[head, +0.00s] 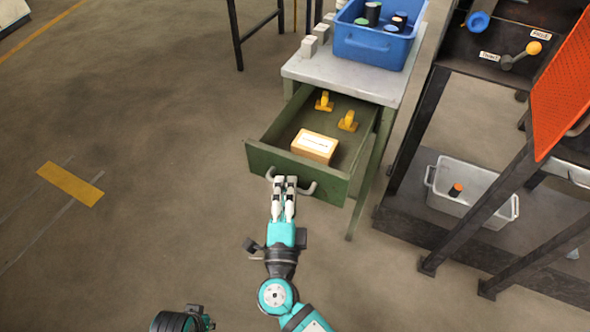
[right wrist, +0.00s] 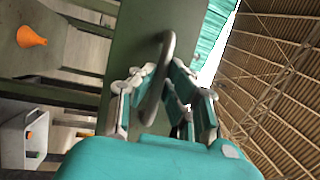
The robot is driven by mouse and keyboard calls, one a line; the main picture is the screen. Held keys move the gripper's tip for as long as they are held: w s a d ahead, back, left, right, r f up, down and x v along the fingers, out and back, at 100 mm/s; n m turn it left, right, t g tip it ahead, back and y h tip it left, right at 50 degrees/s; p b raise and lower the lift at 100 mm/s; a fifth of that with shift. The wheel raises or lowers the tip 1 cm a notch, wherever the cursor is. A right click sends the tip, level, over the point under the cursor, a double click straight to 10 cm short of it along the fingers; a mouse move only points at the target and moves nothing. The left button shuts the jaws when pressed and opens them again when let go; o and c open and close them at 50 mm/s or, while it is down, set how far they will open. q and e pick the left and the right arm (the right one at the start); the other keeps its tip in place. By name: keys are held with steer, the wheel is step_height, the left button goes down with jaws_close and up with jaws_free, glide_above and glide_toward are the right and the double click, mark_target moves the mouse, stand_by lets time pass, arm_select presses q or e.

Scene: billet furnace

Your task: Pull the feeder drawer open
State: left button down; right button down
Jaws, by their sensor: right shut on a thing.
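The green feeder drawer (head: 318,172) stands pulled out from under a grey-topped table in the head view. Inside it lie a wooden box with a pale top (head: 315,146) and two yellow pieces (head: 347,121). My right gripper (head: 284,182) is at the drawer's front, shut on the grey bar handle (head: 309,190). The right wrist view shows the handle (right wrist: 168,62) between the fingers, with the green drawer front (right wrist: 135,40) behind. Of my left arm only a dark part shows at the bottom edge; its gripper fingers are not visible.
A blue bin (head: 375,45) with several cylinders stands on the table (head: 340,75). At the right is a dark rack with a grey bin (head: 470,205) low down and an orange perforated panel (head: 562,85). The floor left of the drawer is clear.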

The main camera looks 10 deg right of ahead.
arm_select(q)
steer(key=shift+f, duration=0.3)
arm_select(e)
steer(key=shift+s+a+f, duration=0.2)
steer(key=shift+s+a, duration=0.1)
steer(key=shift+s, duration=0.25)
steer(key=c, duration=1.4)
jaws_free()
steer(key=shift+r, duration=0.1)
steer(key=v, duration=1.2)
steer(key=shift+w, duration=0.1)
